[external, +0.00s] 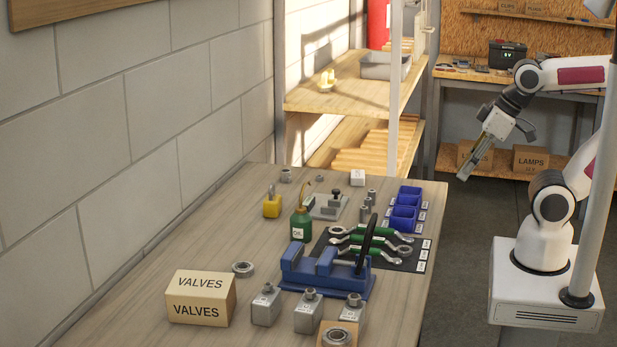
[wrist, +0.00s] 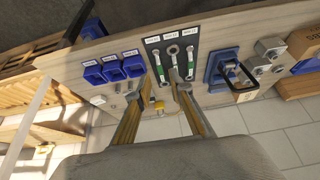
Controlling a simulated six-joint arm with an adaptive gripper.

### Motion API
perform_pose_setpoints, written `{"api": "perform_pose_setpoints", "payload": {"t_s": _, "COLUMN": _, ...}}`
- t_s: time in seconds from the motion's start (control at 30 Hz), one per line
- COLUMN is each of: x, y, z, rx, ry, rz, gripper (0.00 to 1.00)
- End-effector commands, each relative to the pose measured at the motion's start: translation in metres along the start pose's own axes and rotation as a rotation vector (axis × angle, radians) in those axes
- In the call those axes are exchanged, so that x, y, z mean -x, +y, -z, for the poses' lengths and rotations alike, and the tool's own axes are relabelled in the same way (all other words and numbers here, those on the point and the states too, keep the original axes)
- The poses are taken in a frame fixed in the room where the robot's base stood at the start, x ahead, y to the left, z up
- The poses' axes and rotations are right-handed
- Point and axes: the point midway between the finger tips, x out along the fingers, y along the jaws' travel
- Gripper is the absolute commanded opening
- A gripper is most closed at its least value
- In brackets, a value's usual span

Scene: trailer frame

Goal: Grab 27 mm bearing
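Bearing-like steel rings lie on the bench in the external view: one (external: 243,269) beside the VALVES box, one (external: 338,336) on a small box at the front edge, and a small one (external: 286,175) at the far end. I cannot read any sizes, so I cannot tell which is the 27 mm bearing. My gripper (external: 463,176) hangs in the air right of the bench, pointing down and left, well apart from the rings. In the wrist view its two fingers (wrist: 157,92) are spread, with nothing between them.
The bench (external: 190,235) holds a VALVES box (external: 200,298), a blue vise (external: 325,272), labelled metal blocks, wrenches on a dark mat (external: 402,263), blue bins (external: 406,210) and a green oil can (external: 302,225). A pale upright post (external: 394,110) stands beyond the bench. Its left side is mostly clear.

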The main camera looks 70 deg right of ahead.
Motion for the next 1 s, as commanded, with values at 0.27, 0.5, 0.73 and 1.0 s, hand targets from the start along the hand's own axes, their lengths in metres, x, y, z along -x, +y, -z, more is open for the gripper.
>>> {"api": "perform_pose_setpoints", "payload": {"t_s": 0.27, "x": 0.000, "y": 0.000, "z": 0.000, "rx": 0.002, "ry": 0.000, "rz": 0.000, "gripper": 0.45}}
{"api": "perform_pose_setpoints", "payload": {"t_s": 0.5, "x": 0.000, "y": 0.000, "z": 0.001, "rx": 0.003, "ry": 0.001, "rz": 0.000, "gripper": 0.55}}
{"api": "perform_pose_setpoints", "payload": {"t_s": 0.73, "x": -0.001, "y": -0.001, "z": 0.003, "rx": 0.008, "ry": 0.000, "rz": 0.005, "gripper": 0.55}}
{"api": "perform_pose_setpoints", "payload": {"t_s": 1.0, "x": -0.007, "y": -0.019, "z": 0.025, "rx": 0.061, "ry": -0.004, "rz": 0.066, "gripper": 0.55}}
